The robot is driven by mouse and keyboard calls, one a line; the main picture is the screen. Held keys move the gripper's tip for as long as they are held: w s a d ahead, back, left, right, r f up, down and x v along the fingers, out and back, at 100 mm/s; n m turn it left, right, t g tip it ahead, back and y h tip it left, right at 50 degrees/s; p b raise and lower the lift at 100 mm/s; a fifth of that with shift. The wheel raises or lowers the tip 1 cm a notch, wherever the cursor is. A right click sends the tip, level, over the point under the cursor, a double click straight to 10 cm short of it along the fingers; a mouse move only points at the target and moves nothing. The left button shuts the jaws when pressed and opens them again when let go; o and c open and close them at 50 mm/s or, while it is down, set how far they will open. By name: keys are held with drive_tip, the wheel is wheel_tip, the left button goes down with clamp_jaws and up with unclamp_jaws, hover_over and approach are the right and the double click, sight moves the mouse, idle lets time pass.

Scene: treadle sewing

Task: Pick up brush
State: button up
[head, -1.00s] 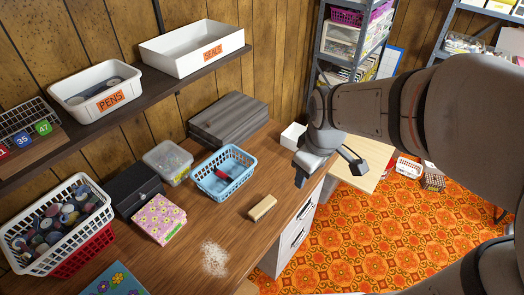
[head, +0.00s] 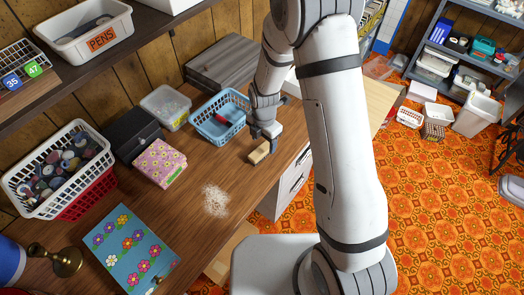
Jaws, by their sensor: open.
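The brush (head: 258,154) appears as a small tan block lying on the wooden table near its right edge. Its underside is hidden. My gripper (head: 267,138) is open and points down just above the brush's right end, covering part of it. I cannot tell whether the fingers straddle or touch it.
A blue basket (head: 219,120) with a red item stands close behind my gripper. A white powder patch (head: 215,201) lies in front of the brush. A flowered pink box (head: 160,163) and a blue flowered book (head: 128,246) lie to the left. The table between is clear.

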sight(262, 149)
drive_tip(key=shift+w+a+f+p, duration=0.15)
drive_tip(key=shift+f+p, duration=0.3)
drive_tip(key=shift+f, duration=1.1)
drive_tip(key=shift+w+a+f+p, duration=0.15)
drive_tip(key=shift+f+p, duration=0.3)
drive_tip(key=shift+f, duration=1.05)
drive_tip(key=shift+c, duration=0.3)
drive_tip(key=c, duration=1)
drive_tip(key=shift+r, duration=0.1)
wheel_tip(262, 149, up, 10)
drive_tip(key=shift+f+b, duration=0.1)
drive_tip(key=shift+b, duration=0.85)
